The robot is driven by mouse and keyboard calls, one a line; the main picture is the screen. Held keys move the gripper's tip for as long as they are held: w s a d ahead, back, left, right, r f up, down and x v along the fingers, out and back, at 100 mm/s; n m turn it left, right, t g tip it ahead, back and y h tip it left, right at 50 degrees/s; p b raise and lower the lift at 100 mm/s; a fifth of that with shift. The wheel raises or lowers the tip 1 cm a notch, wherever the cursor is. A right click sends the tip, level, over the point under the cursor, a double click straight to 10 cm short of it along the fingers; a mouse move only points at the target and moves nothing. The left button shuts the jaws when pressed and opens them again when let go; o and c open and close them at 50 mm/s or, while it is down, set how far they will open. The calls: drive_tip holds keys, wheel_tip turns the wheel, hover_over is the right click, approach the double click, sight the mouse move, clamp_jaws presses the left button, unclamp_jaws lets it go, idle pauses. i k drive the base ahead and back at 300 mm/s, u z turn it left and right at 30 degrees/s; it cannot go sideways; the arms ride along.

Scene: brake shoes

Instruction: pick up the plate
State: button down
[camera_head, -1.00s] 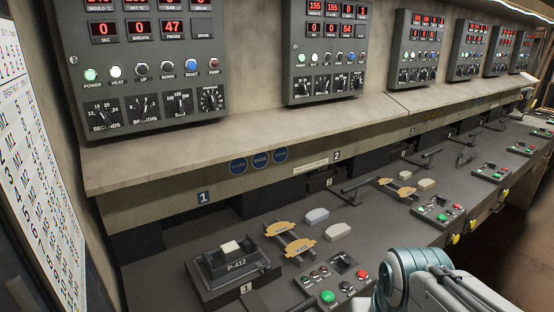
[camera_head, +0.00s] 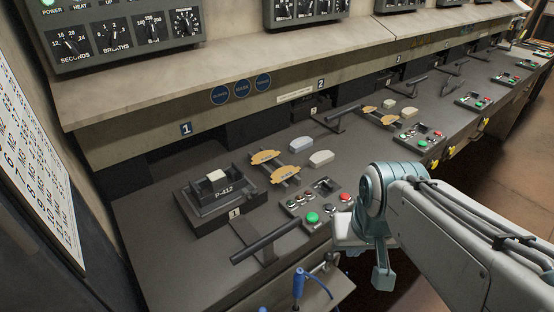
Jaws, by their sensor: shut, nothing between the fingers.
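Two tan-orange plates with dark lettering lie on a small dark rack on the grey bench at station 1: the far plate (camera_head: 265,157) and the near plate (camera_head: 285,174). I cannot tell which one the task means. A similar pair of plates (camera_head: 379,115) lies farther back at station 2. My gripper (camera_head: 382,277) hangs from the teal wrist at right, pointing down past the bench's front edge. It is shut and empty, well to the right of and nearer than the station 1 plates, touching none of them.
Two grey-white blocks (camera_head: 311,152) lie right of the plates. A button panel (camera_head: 320,200), a black bar handle (camera_head: 265,243) and a blue-handled tool (camera_head: 299,285) are nearer.

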sight(282, 174)
drive_tip(key=k, duration=0.5)
drive_tip(key=z, duration=1.25)
drive_tip(key=i, duration=1.9)
drive_tip(key=u, duration=3)
